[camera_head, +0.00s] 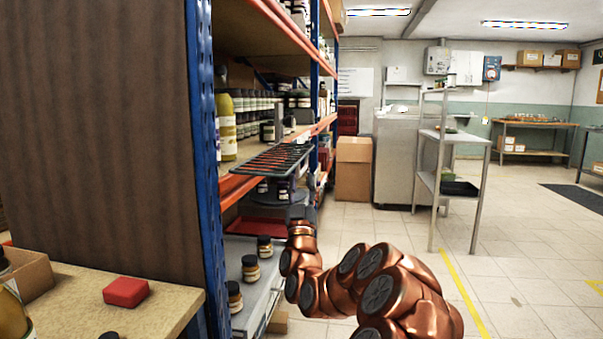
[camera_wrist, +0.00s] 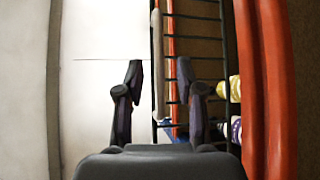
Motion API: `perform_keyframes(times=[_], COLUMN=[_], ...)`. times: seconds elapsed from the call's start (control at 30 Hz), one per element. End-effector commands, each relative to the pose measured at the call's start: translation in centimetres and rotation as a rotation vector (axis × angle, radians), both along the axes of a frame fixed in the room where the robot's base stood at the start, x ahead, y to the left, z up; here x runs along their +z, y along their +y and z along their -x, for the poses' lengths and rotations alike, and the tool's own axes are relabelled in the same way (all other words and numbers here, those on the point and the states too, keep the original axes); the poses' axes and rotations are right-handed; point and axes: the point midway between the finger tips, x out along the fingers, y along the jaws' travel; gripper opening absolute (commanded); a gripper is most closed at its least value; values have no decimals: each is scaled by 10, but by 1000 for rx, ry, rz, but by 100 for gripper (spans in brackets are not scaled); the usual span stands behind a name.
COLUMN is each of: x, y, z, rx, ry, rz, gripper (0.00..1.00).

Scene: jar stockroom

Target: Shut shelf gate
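The shelf gate (camera_head: 272,159) is a black barred grate. In the head view it juts out, lying roughly flat, from the orange-edged shelf at mid-height. In the wrist view the gate's bars (camera_wrist: 197,48) run up the picture like a ladder, with a pale grey bar (camera_wrist: 157,50) along its left edge. My gripper (camera_wrist: 158,75) is open, its two dark fingers apart, with the gate's edge and pale bar showing between them; I cannot tell whether they touch. In the head view my gripper is just below the gate's outer end, partly hidden and too small to read.
Bottles and jars (camera_head: 228,125) stand on the shelf behind the gate. Small jars (camera_head: 250,268) stand on a lower grey shelf. A worktop (camera_head: 75,300) with a red block (camera_head: 126,291) is at near left.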

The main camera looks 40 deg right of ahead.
Motion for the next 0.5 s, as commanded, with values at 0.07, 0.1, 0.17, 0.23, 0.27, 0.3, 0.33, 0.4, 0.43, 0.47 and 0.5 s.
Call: perform_keyframes(times=[0.07, 0.1, 0.17, 0.23, 0.27, 0.3, 0.33, 0.4, 0.43, 0.47, 0.5], x=[5, 9, 13, 17, 18, 20, 22, 26, 27, 27, 28], y=[-4, -7, -10, -13, -14, -16, -17, -20, -21, -22, -22], z=[-5, -6, -8, -12, -14, -15, -16, -17, -18, -18, -19], rx=[1, -1, -2, -1, -1, -1, -1, -3, -4, -4, -3], ry=[0, -1, -3, 0, 2, 2, 1, 0, -1, -1, -1], rz=[0, 1, 1, 1, 1, 0, 1, 2, 1, 1, 0], gripper=[37, 37, 37, 37, 37, 37, 37, 37, 37, 37, 37])
